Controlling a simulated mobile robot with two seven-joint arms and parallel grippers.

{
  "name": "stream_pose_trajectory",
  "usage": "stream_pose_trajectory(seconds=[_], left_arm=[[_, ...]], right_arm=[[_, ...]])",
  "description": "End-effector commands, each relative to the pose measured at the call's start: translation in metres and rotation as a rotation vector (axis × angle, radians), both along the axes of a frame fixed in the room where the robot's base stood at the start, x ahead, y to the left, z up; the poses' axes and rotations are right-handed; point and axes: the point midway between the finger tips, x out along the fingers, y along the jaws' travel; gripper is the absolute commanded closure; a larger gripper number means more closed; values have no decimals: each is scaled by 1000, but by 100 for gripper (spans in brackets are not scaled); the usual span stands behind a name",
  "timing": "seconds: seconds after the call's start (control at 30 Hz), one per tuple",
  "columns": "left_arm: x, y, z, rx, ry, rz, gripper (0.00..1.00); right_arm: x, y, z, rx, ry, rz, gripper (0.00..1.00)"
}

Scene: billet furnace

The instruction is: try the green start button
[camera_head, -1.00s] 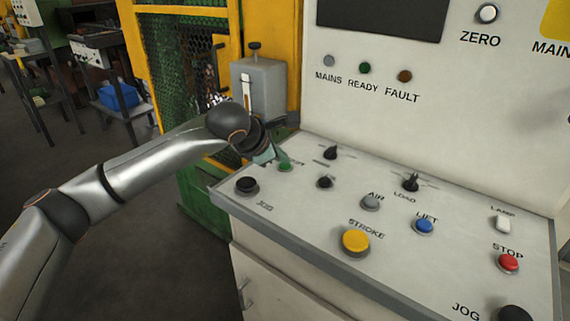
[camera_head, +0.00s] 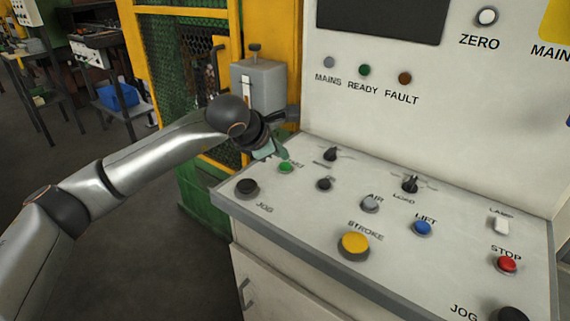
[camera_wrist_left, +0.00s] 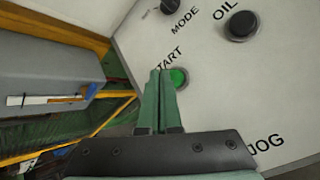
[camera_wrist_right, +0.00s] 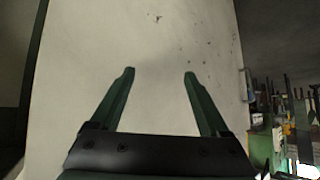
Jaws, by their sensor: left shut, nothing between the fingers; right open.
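The green start button (camera_head: 285,167) sits near the far left corner of the sloped control panel (camera_head: 300,205). In the left wrist view the green button (camera_wrist_left: 178,77) shows just right of the fingertips, beside the partly covered START label. My left gripper (camera_head: 278,154) is shut and empty, its tips just behind the button; it also shows in the left wrist view (camera_wrist_left: 160,72). I cannot tell whether the tips touch the panel; the button's face is uncovered. My right gripper (camera_wrist_right: 160,72) is open and empty in front of a pale surface.
Near the start button are a black jog button (camera_head: 246,187) and a black oil knob (camera_head: 324,184). The yellow stroke button (camera_head: 354,243), blue lift button (camera_head: 423,227) and red stop button (camera_head: 507,264) lie further right. A grey box (camera_head: 259,85) stands behind the left arm.

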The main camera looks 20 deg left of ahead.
Motion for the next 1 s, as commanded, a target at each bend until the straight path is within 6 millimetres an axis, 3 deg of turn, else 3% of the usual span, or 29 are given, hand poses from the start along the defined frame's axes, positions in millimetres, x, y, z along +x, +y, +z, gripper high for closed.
stream_pose_trajectory(seconds=[0.5,1.0], left_arm=[[0,0,48,-1,-2,-1,100],[0,0,50,-1,-1,-1,100]], right_arm=[[0,0,26,1,0,1,21],[0,0,26,1,0,1,21]])
